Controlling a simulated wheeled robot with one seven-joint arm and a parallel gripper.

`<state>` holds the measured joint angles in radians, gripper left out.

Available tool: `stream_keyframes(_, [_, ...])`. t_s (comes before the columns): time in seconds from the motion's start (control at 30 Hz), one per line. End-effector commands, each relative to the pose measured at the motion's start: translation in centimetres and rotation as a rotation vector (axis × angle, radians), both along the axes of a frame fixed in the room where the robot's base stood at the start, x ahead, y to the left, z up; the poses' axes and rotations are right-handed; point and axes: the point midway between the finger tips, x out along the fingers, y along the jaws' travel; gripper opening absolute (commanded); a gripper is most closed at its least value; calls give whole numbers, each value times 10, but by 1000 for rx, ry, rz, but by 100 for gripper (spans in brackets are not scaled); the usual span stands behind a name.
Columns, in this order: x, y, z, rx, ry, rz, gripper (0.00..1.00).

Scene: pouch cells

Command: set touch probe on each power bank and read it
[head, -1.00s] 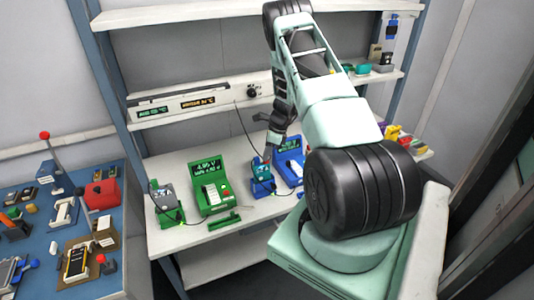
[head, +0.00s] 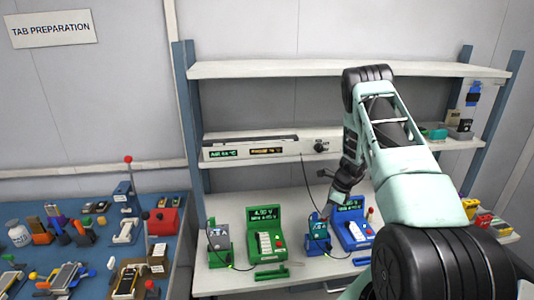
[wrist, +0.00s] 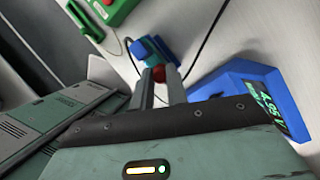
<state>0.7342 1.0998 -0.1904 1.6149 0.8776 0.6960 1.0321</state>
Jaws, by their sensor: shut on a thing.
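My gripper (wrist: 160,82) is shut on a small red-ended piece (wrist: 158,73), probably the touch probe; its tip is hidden. It is above a blue cradle (wrist: 150,50), which also shows in the head view (head: 317,237) holding a small dark unit, probably a power bank. I cannot tell whether the probe touches it. A green cradle (head: 219,258) at left holds a grey unit (head: 218,238). Between them stands a green meter (head: 288,240) with a lit voltage display. A blue meter (head: 360,240) stands right of the blue cradle, its display showing about 4.95 V in the wrist view (wrist: 270,108).
Black cables loop over the white shelf (head: 235,283). A green bar (head: 270,273) lies at the front. A blue bench (head: 60,222) with several tools and a red box (head: 163,221) is at left. An upper shelf (head: 290,69) spans above. Colored items (head: 490,222) sit at right.

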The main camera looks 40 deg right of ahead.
Motion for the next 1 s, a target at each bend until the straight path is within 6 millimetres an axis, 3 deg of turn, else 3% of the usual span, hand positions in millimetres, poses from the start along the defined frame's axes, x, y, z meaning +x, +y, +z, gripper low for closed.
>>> stream_keyframes(0.57, [0,0,1,0,0,0,0])
stream_keyframes(1.0, [4,-2,30,-2,-1,0,0])
